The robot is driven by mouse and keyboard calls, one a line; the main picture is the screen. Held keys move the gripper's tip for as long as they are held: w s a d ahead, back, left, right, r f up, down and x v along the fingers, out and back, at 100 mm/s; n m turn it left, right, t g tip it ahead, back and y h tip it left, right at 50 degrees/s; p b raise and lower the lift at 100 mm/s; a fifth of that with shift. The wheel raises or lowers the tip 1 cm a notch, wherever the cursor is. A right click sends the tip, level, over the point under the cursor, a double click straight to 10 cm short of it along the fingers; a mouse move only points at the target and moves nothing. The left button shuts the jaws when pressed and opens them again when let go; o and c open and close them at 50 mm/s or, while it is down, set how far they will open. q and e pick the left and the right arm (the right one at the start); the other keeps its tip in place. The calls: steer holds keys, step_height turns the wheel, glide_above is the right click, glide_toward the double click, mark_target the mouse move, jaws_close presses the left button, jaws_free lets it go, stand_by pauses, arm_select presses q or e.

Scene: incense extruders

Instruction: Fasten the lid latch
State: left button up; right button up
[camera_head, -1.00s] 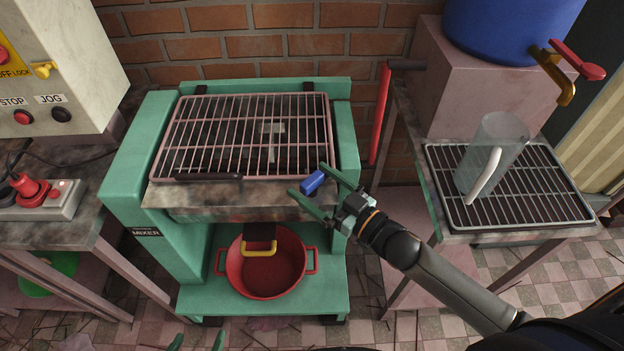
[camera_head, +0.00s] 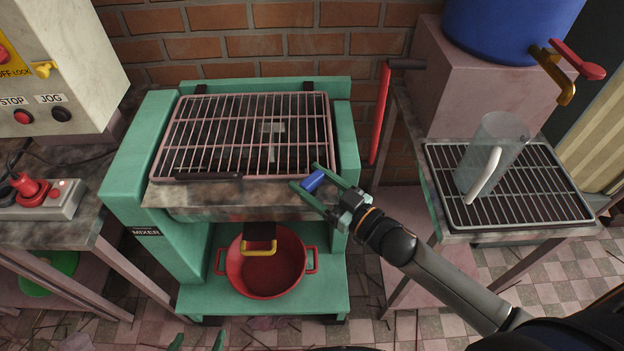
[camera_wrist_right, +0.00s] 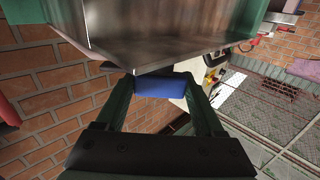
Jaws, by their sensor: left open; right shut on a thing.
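The mixer (camera_head: 128,192) is a green stand with a pink wire grid lid (camera_head: 253,97) lying down over its trough. A small blue latch handle (camera_head: 314,180) is at the trough's front right corner. My right gripper (camera_head: 305,175) reaches it from the lower right and is shut on it. In the right wrist view the blue handle (camera_wrist_right: 160,86) spans between the green fingers, just under the metal trough (camera_wrist_right: 160,35). The latch's catch is hidden. My left gripper (camera_head: 196,342) shows only its green fingertips at the bottom edge, apart and empty.
A red pot (camera_head: 266,285) stands on the mixer's lower shelf, below a yellow handle (camera_head: 259,248). A clear jug (camera_head: 490,150) stands on a rack at right, beside a blue barrel (camera_head: 510,25).

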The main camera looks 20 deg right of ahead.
steer(key=c, duration=0.3)
steer(key=shift+c, duration=0.2)
steer(key=shift+n+g+y, duration=0.3)
steer(key=shift+y, duration=0.1)
steer(key=shift+d+r+n+g+y+p, duration=0.1)
steer(key=shift+n+g+y+p, duration=0.3)
steer(key=shift+n+y, duration=0.15)
steer(key=shift+w+n+g+y, duration=0.1)
steer(key=shift+n+g+y, duration=0.7)
steer(key=shift+y, duration=0.25)
steer(key=n+g+y+b, duration=0.1)
steer(key=n+g+y, duration=0.1)
steer(key=g, duration=0.1)
steer(key=shift+f, duration=0.2)
steer(key=n+g+y+b, duration=0.2)
steer(key=n+g, duration=0.1)
steer(key=g, duration=0.1)
steer(key=shift+r+n+g+y+b, duration=0.1)
steer(key=shift+n+g+y+b, duration=0.2)
steer(key=shift+n+g, duration=0.1)
